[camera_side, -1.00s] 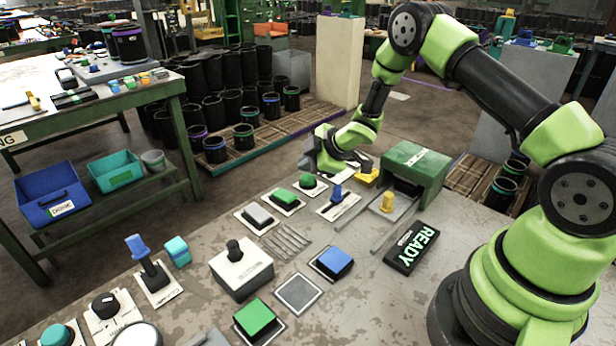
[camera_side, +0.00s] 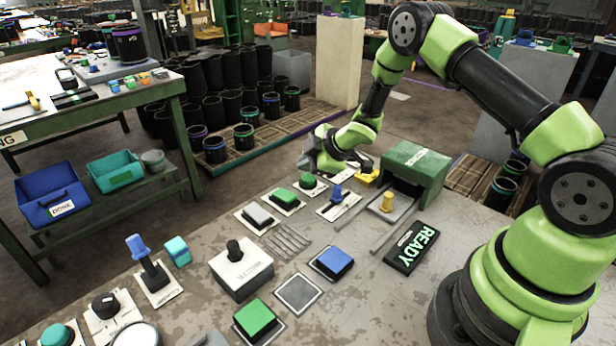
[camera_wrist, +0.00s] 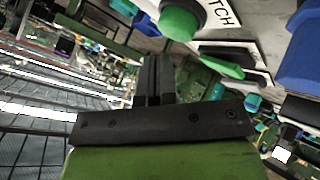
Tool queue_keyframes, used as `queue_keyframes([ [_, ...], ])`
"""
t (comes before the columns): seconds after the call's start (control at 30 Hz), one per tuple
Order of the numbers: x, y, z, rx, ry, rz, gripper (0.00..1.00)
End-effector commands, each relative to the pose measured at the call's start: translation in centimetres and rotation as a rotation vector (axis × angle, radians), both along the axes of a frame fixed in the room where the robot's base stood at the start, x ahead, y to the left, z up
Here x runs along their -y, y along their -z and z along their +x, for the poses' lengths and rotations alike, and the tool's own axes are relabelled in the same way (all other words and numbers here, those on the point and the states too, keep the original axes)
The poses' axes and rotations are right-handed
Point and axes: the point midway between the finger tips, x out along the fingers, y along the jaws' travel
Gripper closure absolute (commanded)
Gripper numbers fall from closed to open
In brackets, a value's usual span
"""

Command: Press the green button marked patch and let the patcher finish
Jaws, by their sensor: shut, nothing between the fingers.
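The round green button (camera_wrist: 180,20) is at the top of the wrist view, beside a white label whose visible letters read "TCH". In the side view a round green button (camera_side: 308,181) stands on a pale plate just below my gripper (camera_side: 307,165). My gripper's fingers (camera_wrist: 153,65) are shut together and empty. In the wrist view they appear apart from the button, which lies up and to the right of their tips. The green machine (camera_side: 418,162) stands right of the gripper, with a yellow knob-like piece (camera_side: 387,201) on a grey plate before it.
A blue lever (camera_side: 337,192) stands close to the round button on the right. A black sign (camera_side: 412,247) reads "READY". Black sleeves stand on a pallet (camera_side: 270,140) behind.

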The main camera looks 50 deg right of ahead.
Motion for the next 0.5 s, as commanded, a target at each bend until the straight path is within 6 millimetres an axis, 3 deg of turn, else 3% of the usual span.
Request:
queue_keyframes([
  [0.5, -0.01, 0.65, -0.01, -0.001, -0.001, 0.0, 1.0],
])
